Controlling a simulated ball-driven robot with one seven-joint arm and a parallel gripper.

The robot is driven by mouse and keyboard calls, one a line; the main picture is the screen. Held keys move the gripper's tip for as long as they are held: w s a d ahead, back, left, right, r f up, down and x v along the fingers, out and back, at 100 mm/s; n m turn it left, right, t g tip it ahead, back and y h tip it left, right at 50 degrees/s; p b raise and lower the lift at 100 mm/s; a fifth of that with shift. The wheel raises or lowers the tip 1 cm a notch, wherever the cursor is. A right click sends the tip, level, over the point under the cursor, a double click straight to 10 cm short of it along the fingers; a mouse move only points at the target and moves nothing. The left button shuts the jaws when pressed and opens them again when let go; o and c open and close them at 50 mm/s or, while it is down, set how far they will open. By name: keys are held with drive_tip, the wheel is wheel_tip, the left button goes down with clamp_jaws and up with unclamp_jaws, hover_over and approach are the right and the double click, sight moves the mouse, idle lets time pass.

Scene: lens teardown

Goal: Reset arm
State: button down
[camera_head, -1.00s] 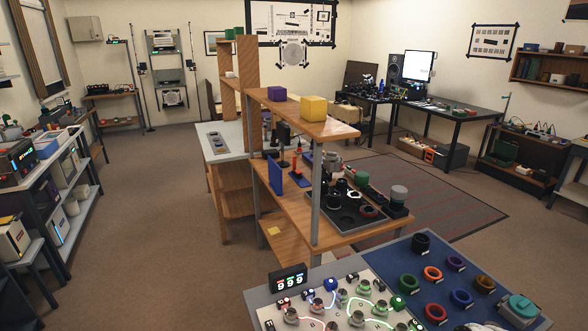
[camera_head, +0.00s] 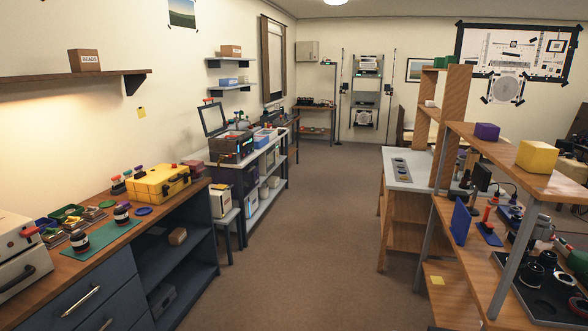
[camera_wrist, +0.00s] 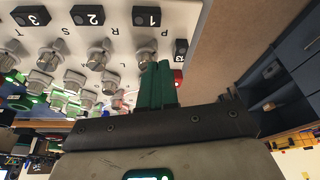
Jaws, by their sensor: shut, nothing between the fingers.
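My gripper (camera_wrist: 157,84) shows in the wrist view, its dark green fingers together with nothing between them. The fingers lie in front of a white panel (camera_wrist: 125,28) with several metal knobs and black tiles numbered 1, 2 and 3. A small red part (camera_wrist: 178,77) is just right of the fingers. I cannot tell whether the fingers touch the panel. The head view does not show my arm or gripper.
In the head view, a wooden bench (camera_head: 150,213) with dark blue drawers stands at left, holding a yellow case (camera_head: 158,183). A wooden shelf unit (camera_head: 497,150) with a yellow cube (camera_head: 537,157) stands at right. The carpet (camera_head: 310,240) between them is clear.

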drive_tip(key=s+f+g+b, duration=0.1)
drive_tip(key=s+f+g, duration=0.1)
drive_tip(key=s+f, duration=0.2)
drive_tip(key=shift+s+d+f, duration=0.35)
drive_tip(key=shift+s, duration=0.65)
